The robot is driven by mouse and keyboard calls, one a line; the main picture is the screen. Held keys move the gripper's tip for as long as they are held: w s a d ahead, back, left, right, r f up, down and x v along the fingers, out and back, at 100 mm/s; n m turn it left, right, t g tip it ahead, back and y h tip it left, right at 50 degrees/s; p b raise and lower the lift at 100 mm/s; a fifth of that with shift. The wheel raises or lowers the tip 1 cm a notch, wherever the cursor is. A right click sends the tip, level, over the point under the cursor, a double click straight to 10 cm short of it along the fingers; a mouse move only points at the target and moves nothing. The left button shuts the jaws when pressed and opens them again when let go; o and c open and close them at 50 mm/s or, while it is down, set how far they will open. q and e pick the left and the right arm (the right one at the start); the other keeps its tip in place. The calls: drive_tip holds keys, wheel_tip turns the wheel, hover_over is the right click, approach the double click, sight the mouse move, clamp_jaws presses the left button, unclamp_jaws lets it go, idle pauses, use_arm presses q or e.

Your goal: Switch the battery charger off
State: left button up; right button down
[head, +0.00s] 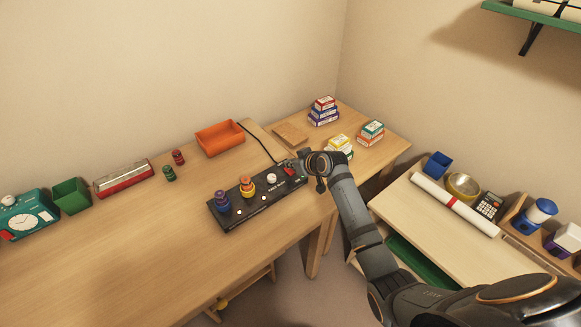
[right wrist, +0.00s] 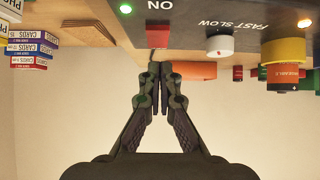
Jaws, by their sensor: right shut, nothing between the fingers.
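The battery charger (head: 258,205) is a long black panel on the wooden desk. It carries a purple battery (head: 222,202), an orange and yellow battery (head: 246,187) and a white knob (head: 271,179). In the right wrist view its red switch (right wrist: 157,31) stands beside the word ON, with a green lamp (right wrist: 126,8) lit close by. An orange lamp (right wrist: 304,22) is also lit. My right gripper (right wrist: 158,55) is shut and empty, its fingertips right at the red switch; I cannot tell whether they touch. In the head view this gripper (head: 298,172) covers the charger's right end. My left gripper is out of view.
An orange bin (head: 220,138) and a brown board (head: 290,134) lie behind the charger. Stacked card boxes (head: 324,112) stand at the back right. The desk in front of the charger is clear.

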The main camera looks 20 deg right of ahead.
drive_tip(key=shift+w+f, duration=0.1)
drive_tip(key=shift+f, duration=0.9)
drive_tip(key=shift+w+a+f, duration=0.1)
drive_tip(key=shift+f, duration=0.1)
drive_tip(key=shift+w, duration=0.15)
drive_tip(key=shift+w+a+r, duration=0.25)
drive_tip(key=shift+w, duration=0.35)
